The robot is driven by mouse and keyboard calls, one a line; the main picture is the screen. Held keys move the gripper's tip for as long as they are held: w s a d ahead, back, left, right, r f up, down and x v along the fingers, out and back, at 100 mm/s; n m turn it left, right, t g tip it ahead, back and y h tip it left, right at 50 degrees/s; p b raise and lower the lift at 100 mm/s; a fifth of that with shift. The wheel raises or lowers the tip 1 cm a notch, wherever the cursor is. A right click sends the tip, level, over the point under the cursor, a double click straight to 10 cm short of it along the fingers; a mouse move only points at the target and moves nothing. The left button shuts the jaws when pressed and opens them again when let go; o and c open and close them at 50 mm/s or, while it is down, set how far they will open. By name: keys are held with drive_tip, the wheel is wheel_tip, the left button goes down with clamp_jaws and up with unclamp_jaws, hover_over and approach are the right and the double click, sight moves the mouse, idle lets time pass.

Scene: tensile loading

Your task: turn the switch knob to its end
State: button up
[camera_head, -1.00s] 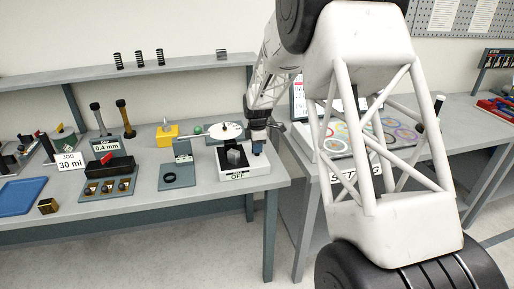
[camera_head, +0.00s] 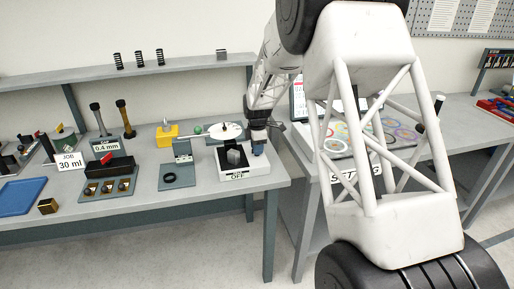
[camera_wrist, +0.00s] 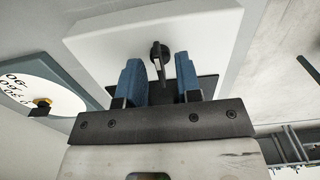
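The switch knob (camera_wrist: 159,52) is a small black lever knob on a white box. In the wrist view it stands between and just beyond the two blue fingers of my gripper (camera_wrist: 158,78). The fingers are apart, with gaps on both sides of the knob's lever. In the head view my gripper (camera_head: 258,146) is low at the right side of the white box (camera_head: 256,171), which carries a dark plate, a grey block (camera_head: 236,156) and an "OFF" label (camera_head: 238,176). The knob is hidden there behind my gripper.
A round white dial (camera_head: 226,131) stands just behind the box; it also shows at left in the wrist view (camera_wrist: 40,92). A grey stand with a black ring (camera_head: 170,178) is to the left. The bench's right edge is close to the box.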

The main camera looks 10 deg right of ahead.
drive_tip(key=shift+r, duration=0.1)
drive_tip(key=shift+r, duration=3.85)
drive_tip(key=s+a+r+m, duration=0.1)
drive_tip(key=s+r+m, duration=0.3)
drive_tip(key=s, duration=0.5)
drive_tip(key=s+a+r+m+t, duration=0.1)
drive_tip(key=s+r+m, duration=0.1)
drive_tip(key=s+r, duration=0.45)
drive_tip(key=s+a+r+m, duration=0.1)
drive_tip(key=s+r+m, duration=0.2)
drive_tip(key=s, duration=0.8)
drive_tip(key=s+a+f+m+t, duration=0.1)
drive_tip(key=s+m, duration=0.8)
drive_tip(key=s, duration=1.7)
drive_tip(key=shift+f+t, duration=0.3)
drive_tip(key=shift+f, duration=0.25)
